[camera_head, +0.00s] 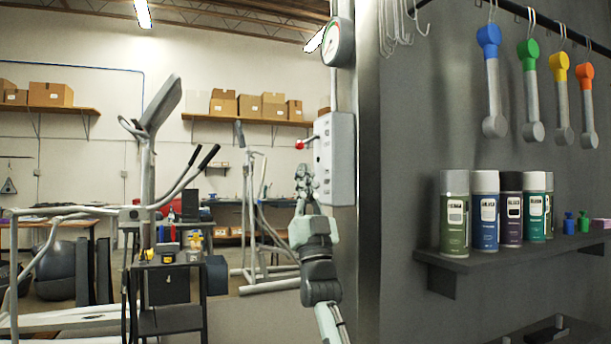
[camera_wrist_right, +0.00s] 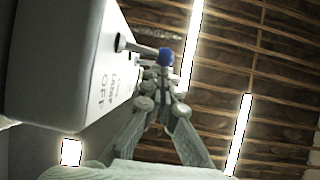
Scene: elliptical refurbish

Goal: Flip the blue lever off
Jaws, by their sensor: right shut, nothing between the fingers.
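A pale grey switch box (camera_head: 336,158) is mounted on the side of the dark panel. A lever with a red knob (camera_head: 300,145) sticks out from its left side in the head view. In the right wrist view the box (camera_wrist_right: 55,65) carries the words LAMP and OFF, and the blue lever (camera_wrist_right: 166,56) sticks out from it, ending in a blue knob. I cannot make out the blue lever in the head view. My right gripper (camera_head: 304,172) is shut and empty beside the box's lower left. In the wrist view its fingertips (camera_wrist_right: 158,88) are close below the blue knob; contact is unclear.
A round gauge (camera_head: 338,43) is above the box. Spray cans (camera_head: 485,212) stand on a grey shelf (camera_head: 500,257) to the right, below hanging coloured tools (camera_head: 491,85). Exercise equipment (camera_head: 150,215) stands at left. The space left of the box is open.

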